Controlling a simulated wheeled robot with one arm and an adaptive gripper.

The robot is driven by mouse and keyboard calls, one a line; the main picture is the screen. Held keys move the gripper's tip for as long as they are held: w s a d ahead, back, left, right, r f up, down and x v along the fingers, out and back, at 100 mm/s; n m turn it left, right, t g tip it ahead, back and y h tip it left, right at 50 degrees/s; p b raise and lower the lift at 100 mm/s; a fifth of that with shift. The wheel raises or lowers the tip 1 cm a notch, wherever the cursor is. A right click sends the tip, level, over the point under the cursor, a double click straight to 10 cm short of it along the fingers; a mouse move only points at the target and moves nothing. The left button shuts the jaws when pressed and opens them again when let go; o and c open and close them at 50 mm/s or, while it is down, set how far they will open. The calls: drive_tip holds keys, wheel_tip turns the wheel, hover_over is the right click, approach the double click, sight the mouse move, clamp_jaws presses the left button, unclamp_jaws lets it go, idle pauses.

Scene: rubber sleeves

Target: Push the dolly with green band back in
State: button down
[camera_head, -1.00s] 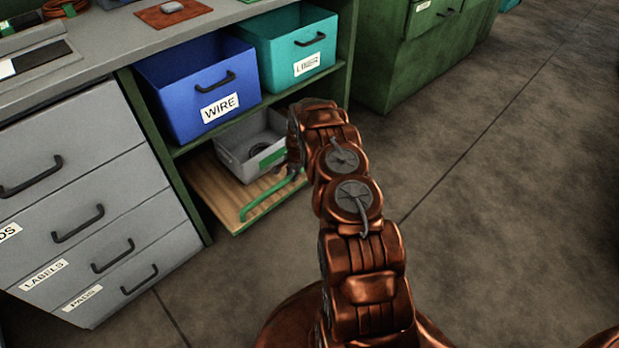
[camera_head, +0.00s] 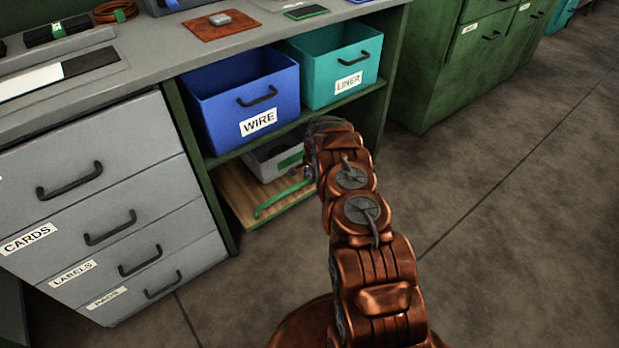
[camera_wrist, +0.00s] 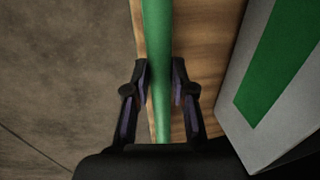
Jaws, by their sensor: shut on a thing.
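The low wooden dolly (camera_head: 237,188) sits on the floor in the bottom bay of the bench, its front part sticking out. It has a green bar handle (camera_head: 282,199) along its front and carries a grey bin (camera_head: 262,166) with a green band (camera_head: 291,160). In the wrist view, my gripper (camera_wrist: 160,78) has a finger on each side of the green handle (camera_wrist: 157,40) and is shut on it. The wood and the bin's green band (camera_wrist: 280,70) show to the right there. In the head view my arm hides the handle's right end and the fingers.
A blue WIRE bin (camera_head: 240,100) and a teal LINER bin (camera_head: 330,65) stand on the shelf above. Grey drawers (camera_head: 90,200) are on the left, a green cabinet (camera_head: 450,70) is at the back right. The floor (camera_head: 500,200) to the right is clear.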

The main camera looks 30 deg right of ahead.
drive_tip(key=c, duration=1)
unclamp_jaws()
drive_tip(key=shift+r, duration=0.15)
drive_tip(key=shift+s+d+r, duration=0.1)
drive_tip(key=shift+s+r, duration=0.3)
drive_tip(key=shift+r, duration=1.5)
drive_tip(key=shift+s+r, duration=0.4)
drive_tip(key=shift+r, duration=1.55)
drive_tip(key=shift+s+d+r, duration=0.1)
drive_tip(key=shift+s+r, duration=0.3)
drive_tip(key=shift+r, duration=1.5)
